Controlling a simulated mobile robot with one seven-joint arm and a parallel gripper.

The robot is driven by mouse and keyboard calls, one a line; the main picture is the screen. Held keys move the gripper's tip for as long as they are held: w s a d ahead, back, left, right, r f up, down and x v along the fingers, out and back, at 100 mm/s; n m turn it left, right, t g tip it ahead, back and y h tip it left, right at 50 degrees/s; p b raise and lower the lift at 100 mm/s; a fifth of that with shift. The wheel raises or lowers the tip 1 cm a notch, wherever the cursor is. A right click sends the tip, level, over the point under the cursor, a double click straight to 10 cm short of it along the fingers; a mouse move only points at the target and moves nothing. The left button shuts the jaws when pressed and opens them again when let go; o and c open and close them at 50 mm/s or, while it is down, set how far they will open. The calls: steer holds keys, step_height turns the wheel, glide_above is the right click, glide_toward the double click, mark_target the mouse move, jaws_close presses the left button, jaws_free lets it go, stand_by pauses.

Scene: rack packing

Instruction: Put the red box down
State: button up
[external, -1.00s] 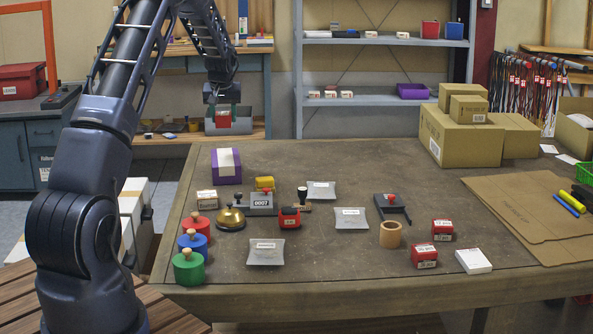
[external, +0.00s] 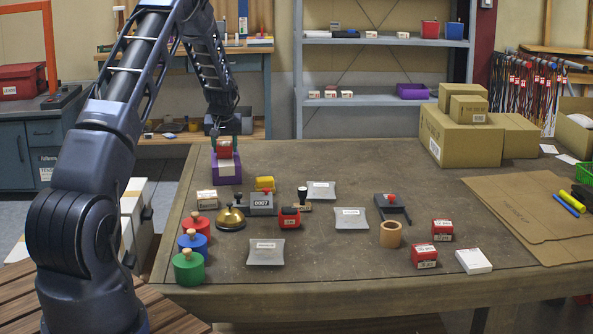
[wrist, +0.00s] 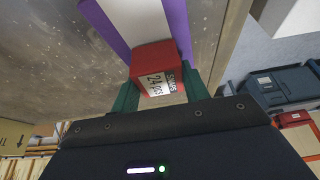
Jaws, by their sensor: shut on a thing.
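A red box (external: 223,150) with a white label is held between the green fingers of my gripper (external: 223,143). In the external view it shows right at the top of the purple box (external: 228,174) with a white stripe, at the table's back left corner. The red box (wrist: 153,62) also shows in the wrist view, with the two green fingers of my gripper (wrist: 160,88) on either side. The purple box (wrist: 97,14) lies beyond it. I cannot tell whether the red box touches the purple box.
The table (external: 330,170) holds a small white-labelled box (external: 207,199), a brass bell (external: 230,219) and a yellow block (external: 264,184) near the purple box. Two more red boxes (external: 424,256) (external: 442,230) sit at the right. The back middle of the table is clear.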

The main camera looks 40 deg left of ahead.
steer(key=shift+f, duration=0.1)
steer(key=o, duration=1)
steer(key=v, duration=1.2)
steer(key=shift+r, duration=0.2)
